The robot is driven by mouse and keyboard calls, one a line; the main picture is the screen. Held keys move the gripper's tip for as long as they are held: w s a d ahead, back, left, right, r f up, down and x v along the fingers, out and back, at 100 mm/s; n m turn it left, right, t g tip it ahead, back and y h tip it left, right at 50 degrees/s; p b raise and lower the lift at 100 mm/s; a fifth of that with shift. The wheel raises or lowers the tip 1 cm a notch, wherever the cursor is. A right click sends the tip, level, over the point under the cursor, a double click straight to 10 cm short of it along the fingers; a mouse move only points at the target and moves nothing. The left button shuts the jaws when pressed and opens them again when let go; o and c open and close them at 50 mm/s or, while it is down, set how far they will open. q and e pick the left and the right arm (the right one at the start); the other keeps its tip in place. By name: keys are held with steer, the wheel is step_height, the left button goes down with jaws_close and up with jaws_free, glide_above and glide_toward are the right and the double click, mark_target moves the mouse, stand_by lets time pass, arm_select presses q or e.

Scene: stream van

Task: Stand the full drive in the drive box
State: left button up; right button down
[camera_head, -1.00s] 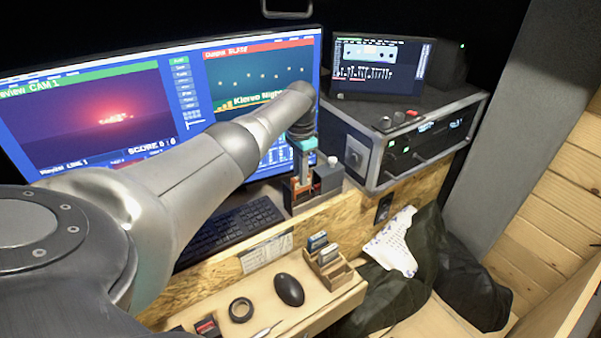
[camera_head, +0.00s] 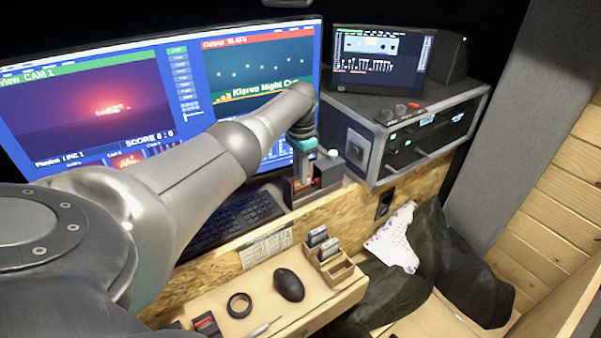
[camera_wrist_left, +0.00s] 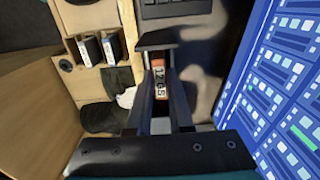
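My left gripper (camera_head: 303,182) is low over a small dark dock (camera_head: 328,178) in front of the monitor. In the left wrist view its two fingers (camera_wrist_left: 161,95) stand on either side of an orange drive (camera_wrist_left: 159,68) with a white label and dark characters. The frames do not show clearly whether the fingers press on it. The drive box (camera_head: 341,274) is a pale wooden box with compartments on the shelf. Two dark drives (camera_head: 318,237) stand in its back part and its front part looks empty. The box also shows in the left wrist view (camera_wrist_left: 75,48). My right gripper is not in view.
A black mouse (camera_head: 289,285), a roll of tape (camera_head: 239,305) and a pen-like tool lie on the shelf left of the box. The keyboard (camera_head: 235,222) is behind the shelf. A rack unit (camera_head: 425,130) stands to the right of the dock.

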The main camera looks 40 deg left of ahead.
arm_select(q)
steer(key=o, duration=0.5)
steer(key=shift+o, duration=0.2)
step_height(320, 180, up, 12)
steer(key=p, duration=0.1)
steer(key=shift+p, duration=0.35)
